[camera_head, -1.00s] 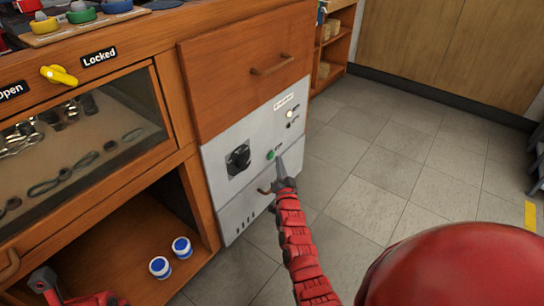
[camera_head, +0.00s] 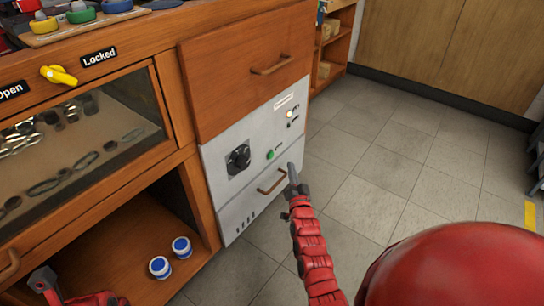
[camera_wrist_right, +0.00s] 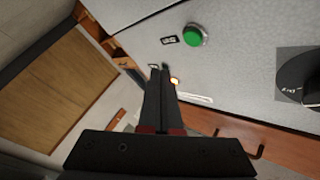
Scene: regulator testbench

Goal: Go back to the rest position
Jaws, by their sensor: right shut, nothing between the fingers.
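My right gripper (camera_head: 292,170) is shut and empty, in front of the right edge of the grey control panel (camera_head: 225,160). In the right wrist view its two fingers (camera_wrist_right: 160,72) lie together and point along the panel face. The green button (camera_head: 270,154) is clear of the gripper; it also shows in the right wrist view (camera_wrist_right: 194,35). The black knob (camera_head: 238,159) is further left. A small light (camera_head: 290,114) near the panel's top glows. Part of my left arm shows at the bottom left, but its fingertips cannot be made out.
The wooden drawer (camera_head: 250,80) above the panel is closed. A lower handle (camera_head: 271,182) is close to my right gripper. Two blue-and-white containers (camera_head: 160,267) (camera_head: 181,247) stand on the open shelf. A yellow switch (camera_head: 59,76) sits between labels. The floor (camera_head: 390,170) on the right is clear.

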